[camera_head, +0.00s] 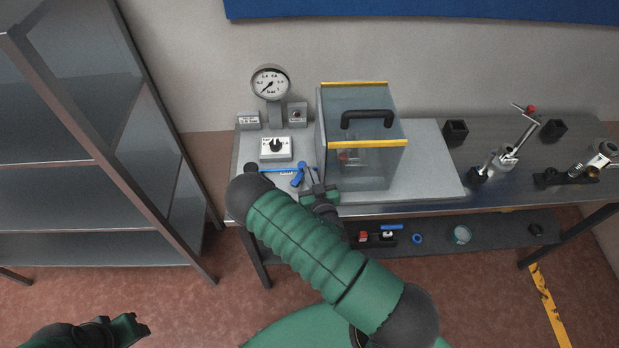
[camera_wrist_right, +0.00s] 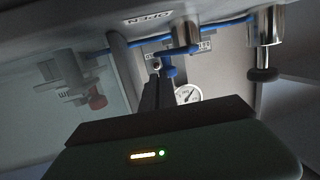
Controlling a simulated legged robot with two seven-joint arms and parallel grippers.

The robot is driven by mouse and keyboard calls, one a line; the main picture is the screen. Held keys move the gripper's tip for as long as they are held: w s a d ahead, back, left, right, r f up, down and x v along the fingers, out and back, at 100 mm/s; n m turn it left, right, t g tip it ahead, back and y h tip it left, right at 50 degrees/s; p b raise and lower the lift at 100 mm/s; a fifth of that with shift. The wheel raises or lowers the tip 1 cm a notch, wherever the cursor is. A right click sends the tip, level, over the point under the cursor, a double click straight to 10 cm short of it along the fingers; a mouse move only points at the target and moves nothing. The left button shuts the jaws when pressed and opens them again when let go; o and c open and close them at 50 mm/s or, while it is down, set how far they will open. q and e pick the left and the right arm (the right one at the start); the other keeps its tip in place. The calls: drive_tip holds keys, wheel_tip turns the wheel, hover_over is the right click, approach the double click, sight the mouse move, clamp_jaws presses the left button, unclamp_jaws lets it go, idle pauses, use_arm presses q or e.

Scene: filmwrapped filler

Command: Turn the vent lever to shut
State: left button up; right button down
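My right gripper (camera_head: 316,190) is close beside the lever. In the right wrist view its dark fingers (camera_wrist_right: 157,85) look closed together, with their tips near the lever's blue end. I cannot tell whether they touch it. My left gripper (camera_head: 137,325) is low at the left, away from the bench; its opening is unclear.
A pressure gauge (camera_head: 271,82) stands behind a switch box (camera_head: 276,148). The clear box (camera_head: 357,165) with yellow edges and black handle is just right of the gripper. Metal fittings (camera_head: 502,160) stand farther right. A lower shelf (camera_head: 475,228) holds small parts. A metal rack (camera_head: 95,205) is at left.

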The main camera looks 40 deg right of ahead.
drive_tip(key=shift+b+x, duration=0.55)
drive_tip(key=shift+x, duration=0.45)
drive_tip(key=shift+w+d+r, duration=0.1)
drive_tip(key=shift+w, duration=0.3)
